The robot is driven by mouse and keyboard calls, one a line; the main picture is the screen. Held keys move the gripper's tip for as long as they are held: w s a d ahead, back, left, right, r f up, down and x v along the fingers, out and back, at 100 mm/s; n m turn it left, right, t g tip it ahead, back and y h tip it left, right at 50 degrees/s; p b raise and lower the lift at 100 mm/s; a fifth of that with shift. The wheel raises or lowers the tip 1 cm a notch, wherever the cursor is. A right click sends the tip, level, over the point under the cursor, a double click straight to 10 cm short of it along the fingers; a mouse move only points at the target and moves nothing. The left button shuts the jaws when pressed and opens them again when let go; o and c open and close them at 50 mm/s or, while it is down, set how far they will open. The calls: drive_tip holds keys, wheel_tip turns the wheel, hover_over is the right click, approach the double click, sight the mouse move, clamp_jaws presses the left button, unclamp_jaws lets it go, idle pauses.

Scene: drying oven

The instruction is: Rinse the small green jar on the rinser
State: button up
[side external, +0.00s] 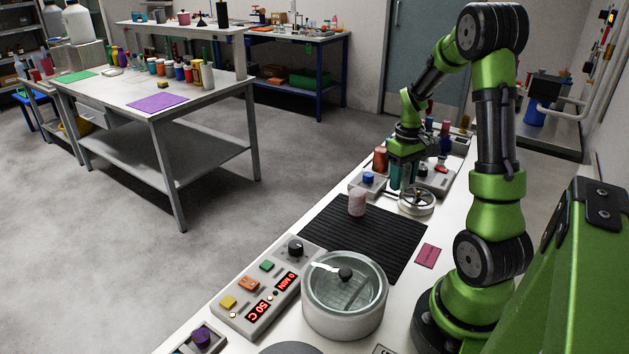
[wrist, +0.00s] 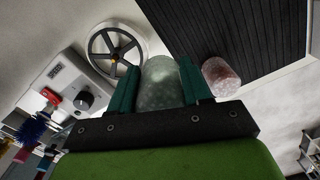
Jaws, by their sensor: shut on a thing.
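My gripper (side external: 403,178) is at the far end of the bench, pointing down. In the wrist view my gripper (wrist: 162,85) is shut on the small green jar (wrist: 160,86), a pale, speckled grey-green cylinder between the teal fingers. In the side view the fingers largely hide the jar. The rinser (side external: 417,201), a round basin with a spoked ring, stands close beside the gripper. In the wrist view the rinser (wrist: 116,52) lies left of the jar; the jar appears apart from it, not over its centre.
A pinkish jar (side external: 357,203) stands on the black ribbed mat (side external: 345,237); it also shows in the wrist view (wrist: 220,76). A glass-lidded round oven (side external: 345,300) and its control panel (side external: 258,293) are nearer. Small control boxes and bottles crowd the far end.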

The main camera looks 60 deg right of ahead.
drive_tip(key=shift+m, duration=0.5)
drive_tip(key=s+d, duration=0.1)
drive_tip(key=d, duration=0.1)
drive_tip(key=s+d, duration=0.1)
drive_tip(key=d, duration=0.1)
drive_tip(key=s+d, duration=0.2)
drive_tip(key=shift+f, duration=0.1)
drive_tip(key=shift+w+f, duration=0.15)
drive_tip(key=shift+f, duration=1.25)
drive_tip(key=w+a+r+n, duration=0.3)
drive_tip(key=w+a, duration=0.4)
drive_tip(key=w, duration=0.1)
drive_tip(key=w+a+r+n, duration=0.3)
drive_tip(key=w+a, duration=0.4)
drive_tip(key=a, duration=0.1)
drive_tip(key=w+a+r, duration=0.1)
drive_tip(key=a+r, duration=0.2)
drive_tip(key=a, duration=0.6)
drive_tip(key=w+a+r, duration=0.1)
drive_tip(key=a+r, duration=0.3)
drive_tip(key=a, duration=0.5)
drive_tip(key=shift+a, duration=0.35)
